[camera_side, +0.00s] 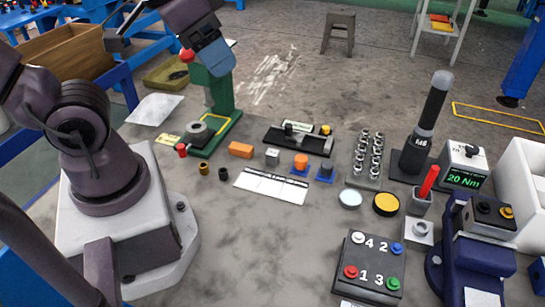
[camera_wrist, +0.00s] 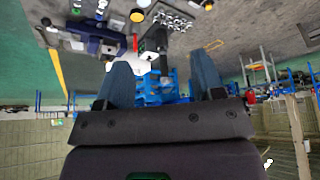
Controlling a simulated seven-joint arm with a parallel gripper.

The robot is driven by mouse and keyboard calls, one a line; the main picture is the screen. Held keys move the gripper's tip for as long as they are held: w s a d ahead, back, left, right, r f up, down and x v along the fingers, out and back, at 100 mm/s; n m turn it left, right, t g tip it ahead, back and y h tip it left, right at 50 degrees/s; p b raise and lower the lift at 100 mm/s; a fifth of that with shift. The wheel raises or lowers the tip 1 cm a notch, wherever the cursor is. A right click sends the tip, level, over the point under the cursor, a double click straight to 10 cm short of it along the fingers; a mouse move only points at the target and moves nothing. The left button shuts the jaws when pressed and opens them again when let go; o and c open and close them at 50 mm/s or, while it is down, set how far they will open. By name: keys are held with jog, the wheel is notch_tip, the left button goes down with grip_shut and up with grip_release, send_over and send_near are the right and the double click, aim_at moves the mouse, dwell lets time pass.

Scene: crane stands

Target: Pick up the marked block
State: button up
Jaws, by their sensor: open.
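My gripper (camera_wrist: 162,80) is open and empty. Its two slate-blue fingers stand wide apart in the wrist view. In the side view my gripper (camera_side: 213,57) is high at the top, well above the bench and close to the green press in the picture. An orange block (camera_side: 241,149) lies on the bench right of the press. A small grey block (camera_side: 272,156) stands to its right, behind a white printed sheet (camera_side: 270,187). No clear mark shows on either block, so I cannot tell which is the marked one. I cannot make out either block in the wrist view.
A green press (camera_side: 221,92) stands at the back left. A black fixture (camera_side: 298,140) lies behind the blocks. A tall black tool (camera_side: 428,115), a numbered button box (camera_side: 370,265) and a dark blue vise (camera_side: 480,250) stand at the right. The front middle of the bench is clear.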

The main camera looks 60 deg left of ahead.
notch_tip(320, 180, down, 16)
jog(key=s+a+m+g+y, duration=0.1)
jog(key=a+m+g+y, duration=0.1)
jog(key=m+g+y, duration=0.55)
jog(key=m+t+y, duration=0.5)
jog(key=m+t, duration=0.4)
jog(key=m, duration=0.9)
send_near(272, 152)
jog(key=shift+h, duration=0.25)
jog(key=s+r, duration=0.1)
jog(key=s, duration=0.1)
jog(key=s+a, duration=0.1)
jog(key=s, duration=0.1)
jog(key=s+a+r, duration=0.1)
jog(key=s, duration=0.1)
jog(key=shift+a+r, duration=0.15)
jog(key=shift+r, duration=0.15)
jog(key=shift+w+d+f+m+t+h, duration=0.25)
jog(key=shift+w+d+m+t+h, duration=0.1)
jog(key=shift+w+d+t+h, duration=0.2)
jog(key=shift+w+d+f+m+t+h, duration=0.25)
jog(key=shift+w+d+m+t+h, duration=0.15)
jog(key=shift+w+t, duration=0.2)
jog(key=shift+w+d+h, duration=0.15)
jog(key=shift+w+h, duration=0.15)
jog(key=shift+h, duration=0.05)
jog(key=x, duration=1.2)
jog(key=shift+w+a+f, duration=0.1)
jog(key=shift+w+a, duration=0.15)
jog(key=shift+a, duration=0.1)
